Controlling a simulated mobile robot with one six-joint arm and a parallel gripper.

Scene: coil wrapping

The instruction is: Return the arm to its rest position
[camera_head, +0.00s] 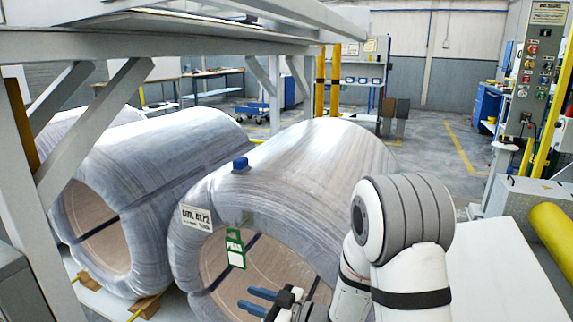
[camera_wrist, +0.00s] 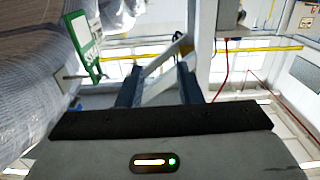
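My gripper (camera_head: 246,298) is at the bottom centre of the head view, in front of the open end of the nearer wrapped coil (camera_head: 335,160). Its two blue fingers are apart with nothing between them. The wrist view also shows my gripper (camera_wrist: 159,70) open and empty. My white arm with its grey joint (camera_head: 415,215) is raised and bent at the right of the coil. A green-framed tag (camera_head: 235,249) hangs at the coil's end, left of and above the gripper. The tag (camera_wrist: 82,42) also shows at the upper left of the wrist view.
A white label (camera_head: 196,218) and a small blue block (camera_head: 240,163) are on the nearer coil. Another wrapped coil (camera_head: 160,165) lies to its left under a grey frame (camera_head: 95,125). A control panel (camera_head: 535,65) and yellow pipe (camera_head: 552,238) stand at the right.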

